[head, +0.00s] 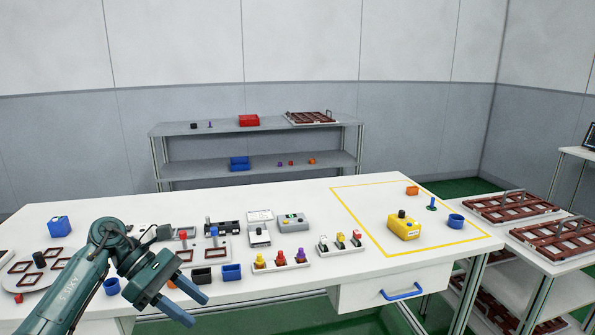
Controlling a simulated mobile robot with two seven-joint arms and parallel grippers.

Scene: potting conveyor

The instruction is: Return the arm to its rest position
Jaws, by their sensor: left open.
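My left arm comes in from the lower left. My left gripper (199,310) is open, with its two blue-grey fingertips apart and nothing seen between them. It shows over the front edge of the white table (320,205), pointing down and to the right. A black bin (201,276) and a blue bin (231,272) show just beyond it on the table. The arm and gripper hide part of the table's front left. My right gripper is not in view.
Several colored-top items stand at center. Brown trays (512,206) lie on a cart. A grey shelf (200,166) stands behind.

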